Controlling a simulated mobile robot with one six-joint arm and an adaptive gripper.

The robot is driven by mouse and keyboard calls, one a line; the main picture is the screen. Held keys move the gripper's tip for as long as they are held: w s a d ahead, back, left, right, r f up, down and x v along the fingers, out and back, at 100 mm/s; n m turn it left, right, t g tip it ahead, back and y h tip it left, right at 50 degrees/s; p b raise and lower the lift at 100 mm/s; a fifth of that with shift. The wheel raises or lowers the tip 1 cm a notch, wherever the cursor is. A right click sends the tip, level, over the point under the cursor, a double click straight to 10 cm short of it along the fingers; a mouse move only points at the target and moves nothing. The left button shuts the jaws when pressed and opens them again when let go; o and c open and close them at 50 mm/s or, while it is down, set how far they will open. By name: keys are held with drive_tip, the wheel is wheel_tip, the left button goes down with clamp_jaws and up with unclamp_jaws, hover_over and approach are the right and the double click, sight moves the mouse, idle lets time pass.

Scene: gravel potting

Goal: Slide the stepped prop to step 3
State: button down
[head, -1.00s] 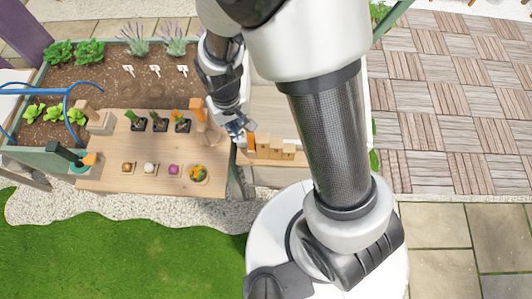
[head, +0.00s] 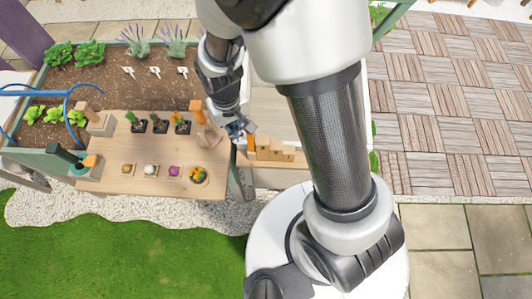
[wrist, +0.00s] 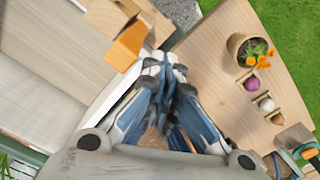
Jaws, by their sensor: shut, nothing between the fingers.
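The stepped prop (head: 272,151) is a pale wooden block with several steps, just right of the potting table's right edge in the head view. An orange piece (head: 251,144) is at its left end. In the wrist view, part of the wooden prop (wrist: 108,17) and the orange piece (wrist: 127,46) show at the upper left. My gripper (head: 240,134) is beside the orange piece, to its left in the head view. In the wrist view my gripper (wrist: 163,65) is shut and empty, with the orange piece left of the fingertips. I cannot tell whether they touch.
The wooden table (head: 110,183) holds small potted plants (head: 159,126), a row of small items and a pot of orange flowers (head: 198,175). A wooden stand (head: 207,133) is close to my gripper's left. A planting bed (head: 110,80) lies behind.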

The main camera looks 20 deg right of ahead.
drive_tip(key=shift+d, duration=0.15)
hover_over(276, 145)
wheel_tip(276, 145, up, 8)
drive_tip(key=p, duration=0.6)
drive_tip(key=shift+p, duration=0.3)
idle(4.2)
idle(0.5)
